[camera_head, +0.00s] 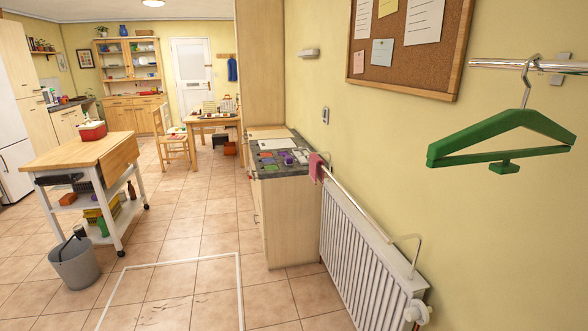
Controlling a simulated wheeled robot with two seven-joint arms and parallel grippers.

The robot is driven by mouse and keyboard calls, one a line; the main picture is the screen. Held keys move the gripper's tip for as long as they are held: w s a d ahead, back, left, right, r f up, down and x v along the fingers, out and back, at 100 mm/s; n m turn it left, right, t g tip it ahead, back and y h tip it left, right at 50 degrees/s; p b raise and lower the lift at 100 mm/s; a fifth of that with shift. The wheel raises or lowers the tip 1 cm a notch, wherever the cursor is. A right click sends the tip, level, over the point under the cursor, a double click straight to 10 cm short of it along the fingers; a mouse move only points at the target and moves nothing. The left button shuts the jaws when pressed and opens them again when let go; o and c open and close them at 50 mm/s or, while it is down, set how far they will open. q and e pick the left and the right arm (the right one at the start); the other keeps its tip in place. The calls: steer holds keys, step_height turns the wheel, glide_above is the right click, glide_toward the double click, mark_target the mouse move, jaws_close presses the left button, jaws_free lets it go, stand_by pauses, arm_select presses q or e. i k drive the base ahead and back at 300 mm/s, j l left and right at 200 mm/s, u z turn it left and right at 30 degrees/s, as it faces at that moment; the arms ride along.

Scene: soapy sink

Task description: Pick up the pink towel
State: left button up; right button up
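A pink towel (316,168) hangs at the far end of the rail above the white radiator, beside the end of the grey-topped counter. It is small in the view and some way ahead of me. Neither of my grippers shows in the head view, so I cannot see how they stand.
The white radiator (362,262) with its rail runs along the right wall. The grey-topped counter (290,205) stands behind it. A green hanger (500,135) hangs close at right. A grey bucket (75,264) and wooden trolley (75,153) stand left. The tiled floor between is clear.

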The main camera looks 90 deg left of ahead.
mark_target(315, 171)
steer(key=l+u, duration=0.15)
steer(key=u, duration=2.5)
steer(key=i+j+z, duration=0.2)
steer(key=i, duration=0.15)
steer(key=i+j+z, duration=0.35)
steer(key=i+j, duration=0.25)
steer(key=i+j+z, duration=0.15)
steer(key=i+j, duration=0.15)
steer(key=i+j+z, duration=0.2)
steer(key=j, duration=0.2)
steer(key=i+j+z, duration=0.15)
steer(key=i+j, duration=0.15)
steer(key=i+j+z, duration=0.2)
steer(key=j, duration=0.35)
steer(key=i+j+z, duration=0.2)
steer(key=j, duration=0.3)
